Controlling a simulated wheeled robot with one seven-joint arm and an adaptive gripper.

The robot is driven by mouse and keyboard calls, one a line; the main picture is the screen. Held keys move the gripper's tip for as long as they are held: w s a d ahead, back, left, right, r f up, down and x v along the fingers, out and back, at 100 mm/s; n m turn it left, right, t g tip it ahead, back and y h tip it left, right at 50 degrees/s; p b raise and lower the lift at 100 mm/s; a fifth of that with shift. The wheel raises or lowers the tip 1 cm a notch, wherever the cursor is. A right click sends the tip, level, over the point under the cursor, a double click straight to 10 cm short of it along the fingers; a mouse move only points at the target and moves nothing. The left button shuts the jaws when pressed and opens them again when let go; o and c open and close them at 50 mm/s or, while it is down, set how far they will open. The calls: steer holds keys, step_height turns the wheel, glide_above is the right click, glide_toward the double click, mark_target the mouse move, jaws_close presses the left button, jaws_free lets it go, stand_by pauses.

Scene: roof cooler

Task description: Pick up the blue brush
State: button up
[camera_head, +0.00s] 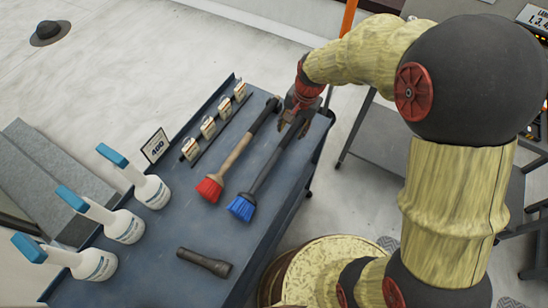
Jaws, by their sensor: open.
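The blue brush (242,207) lies on the blue-grey cart top (185,235), with blue bristles toward the front and a dark handle running up and right. My gripper (292,125) is at the upper end of that handle, near the cart's far right corner. Its jaws are open, and the handle end appears to be between or just under the fingers. I cannot tell whether they touch it. A red brush (210,188) with a tan and dark handle lies close beside it on the left, nearly parallel.
Several white spray bottles with blue tops (124,226) stand along the left edge. A dark flashlight (204,262) lies in front. Several small labelled items (208,127) and a sign (156,146) line the back left edge. A round drum top (325,262) is at the right front.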

mark_target(289, 136)
steer(key=f+b, duration=0.1)
steer(key=f, duration=0.1)
steer(key=f+b, duration=0.1)
steer(key=f, duration=0.1)
steer(key=w+a+f+b, duration=0.1)
steer(key=f, duration=0.2)
steer(key=shift+f, duration=0.1)
steer(key=shift+c, duration=0.4)
jaws_close()
